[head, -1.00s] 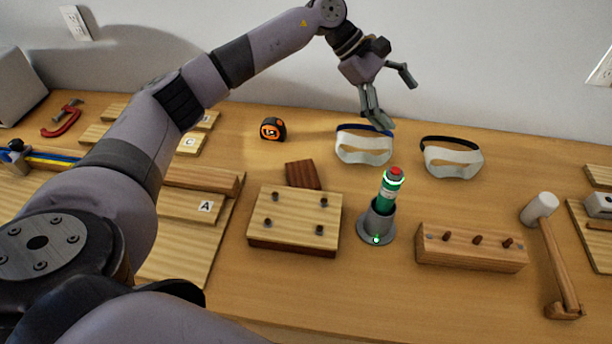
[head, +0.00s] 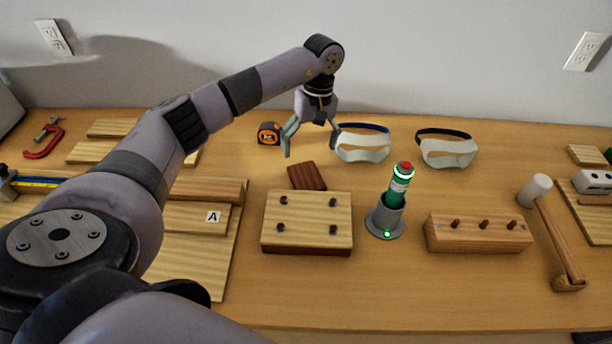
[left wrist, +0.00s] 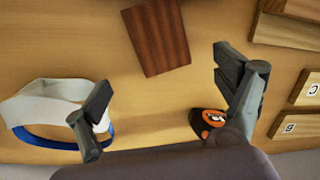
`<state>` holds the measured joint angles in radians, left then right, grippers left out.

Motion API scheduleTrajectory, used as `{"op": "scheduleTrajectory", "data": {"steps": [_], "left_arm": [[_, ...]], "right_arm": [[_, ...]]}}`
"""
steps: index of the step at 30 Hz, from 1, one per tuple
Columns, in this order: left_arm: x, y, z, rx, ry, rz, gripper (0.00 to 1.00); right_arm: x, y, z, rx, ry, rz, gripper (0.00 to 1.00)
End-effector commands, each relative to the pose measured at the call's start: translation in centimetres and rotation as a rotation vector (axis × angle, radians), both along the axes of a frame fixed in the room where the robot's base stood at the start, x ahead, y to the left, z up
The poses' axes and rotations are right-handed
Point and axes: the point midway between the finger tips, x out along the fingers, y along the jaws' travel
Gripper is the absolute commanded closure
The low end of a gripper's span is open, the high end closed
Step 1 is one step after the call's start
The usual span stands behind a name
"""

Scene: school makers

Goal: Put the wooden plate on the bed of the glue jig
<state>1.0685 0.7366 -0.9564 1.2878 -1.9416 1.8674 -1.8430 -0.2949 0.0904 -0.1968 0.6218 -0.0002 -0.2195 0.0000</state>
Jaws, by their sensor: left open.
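The dark brown wooden plate (head: 307,176) lies on the table, behind the light wooden block with several upright pegs (head: 307,222), which looks like the glue jig. In the left wrist view the plate (left wrist: 156,37) shows at the top centre, beyond the fingertips. My left gripper (head: 311,148) points down with its fingers apart and empty. It is above the table and appears just behind the plate. The fingers (left wrist: 166,85) also show in the left wrist view, with nothing between them. My right gripper is not in view.
A green glue bottle (head: 400,184) stands tilted in a grey holder (head: 385,222) right of the jig. A tape measure (head: 269,133) and two face visors (head: 362,148) lie behind. A pegged block (head: 478,233) and mallet (head: 553,235) are at right, lettered boards (head: 195,217) at left.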

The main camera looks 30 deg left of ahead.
Motion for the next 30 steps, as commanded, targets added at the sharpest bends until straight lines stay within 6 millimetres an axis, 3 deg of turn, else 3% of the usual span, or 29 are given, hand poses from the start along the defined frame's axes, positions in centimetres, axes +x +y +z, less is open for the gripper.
{"op": "scheduleTrajectory", "data": {"steps": [3,11,19,28,30], "left_arm": [[-0.3,0.0,-1.5,-0.002,0.001,0.000,0.11],[-1.1,-0.3,-3.2,-0.002,0.003,-0.001,0.11],[-2.3,-0.9,-6.7,-0.003,0.001,0.002,0.11],[-2.3,-0.8,-7.2,-0.002,-0.002,0.000,0.11],[-2.3,-0.8,-7.2,-0.002,-0.002,0.000,0.16]], "right_arm": [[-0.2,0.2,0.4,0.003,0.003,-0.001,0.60],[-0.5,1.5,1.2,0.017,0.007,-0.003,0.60],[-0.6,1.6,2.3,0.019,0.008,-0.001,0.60],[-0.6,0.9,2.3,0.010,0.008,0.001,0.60],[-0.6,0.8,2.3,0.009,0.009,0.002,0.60]]}}
